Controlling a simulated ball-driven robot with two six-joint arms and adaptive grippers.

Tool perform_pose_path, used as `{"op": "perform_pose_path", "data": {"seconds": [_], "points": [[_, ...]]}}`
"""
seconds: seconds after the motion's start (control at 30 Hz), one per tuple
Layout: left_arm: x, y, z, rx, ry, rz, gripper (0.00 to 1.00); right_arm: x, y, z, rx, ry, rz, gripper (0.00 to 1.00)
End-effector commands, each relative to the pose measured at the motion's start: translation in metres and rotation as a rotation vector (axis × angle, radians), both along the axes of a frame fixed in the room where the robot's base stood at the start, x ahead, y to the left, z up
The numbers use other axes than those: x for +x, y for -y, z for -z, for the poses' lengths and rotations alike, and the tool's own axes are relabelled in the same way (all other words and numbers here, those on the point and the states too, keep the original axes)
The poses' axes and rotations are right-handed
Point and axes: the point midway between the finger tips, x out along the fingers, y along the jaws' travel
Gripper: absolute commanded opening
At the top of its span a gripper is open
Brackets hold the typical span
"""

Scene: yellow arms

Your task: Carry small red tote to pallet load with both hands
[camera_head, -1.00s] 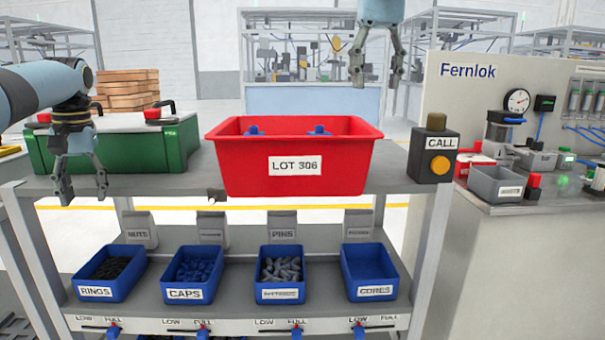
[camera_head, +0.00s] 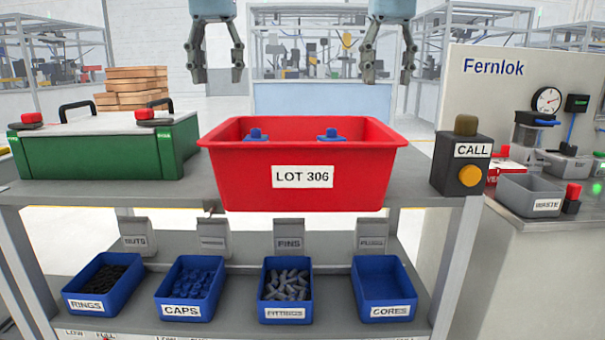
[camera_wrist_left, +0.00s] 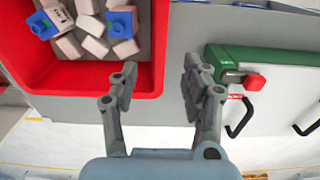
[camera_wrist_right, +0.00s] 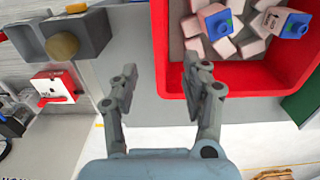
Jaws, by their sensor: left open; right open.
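The small red tote (camera_head: 235,185), labelled LOT 306, stands upright on the grey shelf top, its front overhanging the shelf edge. Pale blocks, two with blue tops, lie inside it in both wrist views. My left gripper (camera_head: 217,78) is open and empty above the tote's left side; in the left wrist view its fingers (camera_wrist_left: 160,85) are on either side of the tote's side rim (camera_wrist_left: 157,50). My right gripper (camera_head: 387,78) is open and empty above the right side; in the right wrist view its fingers (camera_wrist_right: 160,85) straddle the other side rim (camera_wrist_right: 158,45).
A green case (camera_head: 100,155) stands left of the tote, and a black CALL button box (camera_head: 448,175) stands right of it. Blue bins (camera_head: 188,285) line the lower shelf. A side bench (camera_head: 520,230) with a grey bin stands right. Wooden boards (camera_head: 137,90) are stacked behind.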

Motion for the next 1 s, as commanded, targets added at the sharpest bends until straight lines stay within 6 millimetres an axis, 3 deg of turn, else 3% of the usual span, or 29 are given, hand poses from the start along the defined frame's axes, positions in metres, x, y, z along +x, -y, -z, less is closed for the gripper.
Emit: {"op": "perform_pose_path", "data": {"seconds": [0.6, 1.0], "points": [[0.0, 0.0, 0.093, -0.001, -0.001, -0.001, 0.47, -0.001, 0.0, 0.093, 0.0, -0.003, 0.0, 0.47], [0.0, 0.0, 0.107, 0.0, 0.0, -0.001, 0.47, 0.0, 0.0, 0.107, 0.0, -0.001, 0.0, 0.47]]}}
